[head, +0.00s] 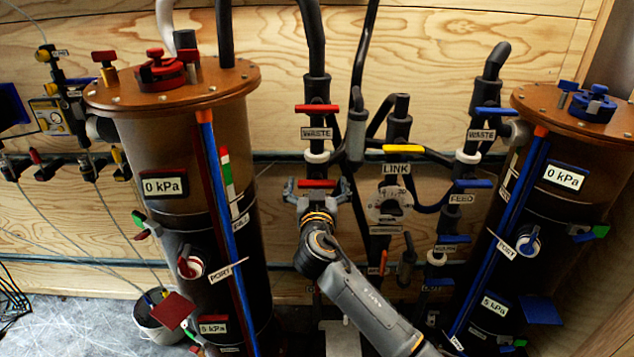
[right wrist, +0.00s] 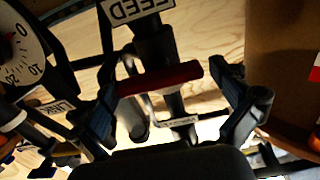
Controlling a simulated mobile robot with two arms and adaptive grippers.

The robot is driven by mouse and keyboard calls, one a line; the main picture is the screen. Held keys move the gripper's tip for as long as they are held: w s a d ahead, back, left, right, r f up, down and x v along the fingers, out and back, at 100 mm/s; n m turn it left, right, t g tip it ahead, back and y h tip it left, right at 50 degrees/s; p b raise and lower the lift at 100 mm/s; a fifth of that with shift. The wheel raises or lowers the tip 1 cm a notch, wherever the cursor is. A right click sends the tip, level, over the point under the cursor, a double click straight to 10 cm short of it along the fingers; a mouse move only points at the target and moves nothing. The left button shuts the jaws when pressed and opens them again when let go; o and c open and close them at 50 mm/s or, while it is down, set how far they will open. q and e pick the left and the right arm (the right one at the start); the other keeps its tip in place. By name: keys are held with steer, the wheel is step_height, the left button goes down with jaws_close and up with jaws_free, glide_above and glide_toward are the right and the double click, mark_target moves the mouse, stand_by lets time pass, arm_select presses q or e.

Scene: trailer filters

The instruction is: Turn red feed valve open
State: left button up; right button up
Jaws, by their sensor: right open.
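The red feed valve's handle (head: 316,184) is a flat red bar on a dark vertical pipe in the middle of the head view. It lies crosswise, level in that view. In the right wrist view the red handle (right wrist: 160,78) spans between my fingers, below an upside-down FEED label (right wrist: 138,9). My right gripper (head: 316,191) is open, with one finger near each end of the bar; it also shows in the right wrist view (right wrist: 167,100). I cannot tell whether the fingers touch the bar. My left gripper is not in view.
Above is another red handle (head: 316,109) with a WASTE label. A yellow LINK handle (head: 403,148) and a round gauge (head: 388,205) are to the right. A brown-topped red-marked tank (head: 175,110) stands left, a blue-marked tank (head: 565,150) right. Pipes crowd the area.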

steer(key=c, duration=1)
steer(key=shift+c, duration=0.2)
steer(key=shift+n, duration=0.3)
steer(key=n, duration=0.2)
steer(key=shift+a+n, duration=0.1)
steer(key=shift+n, duration=0.3)
steer(key=n, duration=0.4)
steer(key=shift+n, duration=0.3)
steer(key=n+p, duration=0.2)
steer(key=n, duration=0.3)
steer(key=shift+a, duration=0.1)
steer(key=shift+f+n+p, duration=0.2)
steer(key=shift+n+p, duration=0.75)
steer(key=shift+n, duration=1.45)
